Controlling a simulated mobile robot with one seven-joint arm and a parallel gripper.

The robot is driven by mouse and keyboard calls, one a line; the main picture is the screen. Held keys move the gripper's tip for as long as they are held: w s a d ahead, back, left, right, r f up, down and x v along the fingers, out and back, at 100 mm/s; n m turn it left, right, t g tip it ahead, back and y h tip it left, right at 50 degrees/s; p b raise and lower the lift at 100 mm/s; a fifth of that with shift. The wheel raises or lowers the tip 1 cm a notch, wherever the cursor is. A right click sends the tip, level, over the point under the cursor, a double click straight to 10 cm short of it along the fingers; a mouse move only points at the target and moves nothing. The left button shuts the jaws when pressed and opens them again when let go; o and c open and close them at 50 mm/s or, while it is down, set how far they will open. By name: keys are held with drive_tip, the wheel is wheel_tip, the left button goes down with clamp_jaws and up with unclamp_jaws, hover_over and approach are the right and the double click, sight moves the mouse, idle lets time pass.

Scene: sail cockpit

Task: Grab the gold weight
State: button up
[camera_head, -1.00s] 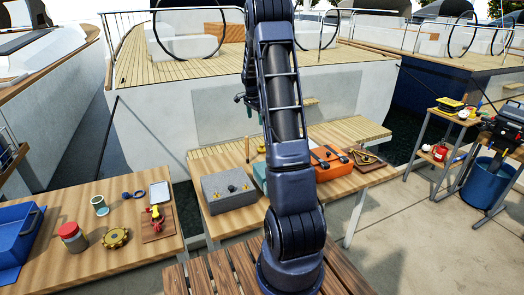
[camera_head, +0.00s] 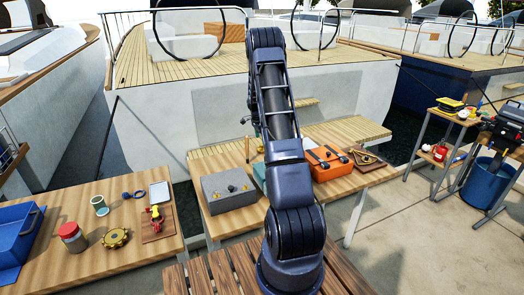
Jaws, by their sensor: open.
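A grey block (camera_head: 228,191) sits at the left end of the middle wooden table in the head view. A small gold piece (camera_head: 232,188) on its top looks like the gold weight, but it is too small to make out clearly. My gripper (camera_head: 250,122) is mostly hidden behind my own arm. Only a dark bit of it shows at the arm's left edge, above and to the right of the grey block and apart from it. It is open, and I see nothing held in it.
An orange case (camera_head: 331,165) and a wooden triangular frame (camera_head: 368,159) stand right on the middle table. The left table holds a blue bin (camera_head: 18,240), a red-lidded jar (camera_head: 72,237), a gold toothed disc (camera_head: 116,238) and a red tool (camera_head: 156,217). A boat hull (camera_head: 165,125) stands behind.

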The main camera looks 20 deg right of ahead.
drive_tip(key=shift+s+d+f, duration=0.1)
drive_tip(key=shift+d+f, duration=0.1)
drive_tip(key=shift+f, duration=1.15)
drive_tip(key=shift+s+d+f, duration=0.1)
drive_tip(key=shift+d+f, duration=0.1)
drive_tip(key=shift+f, duration=1.15)
drive_tip(key=c, duration=1.3)
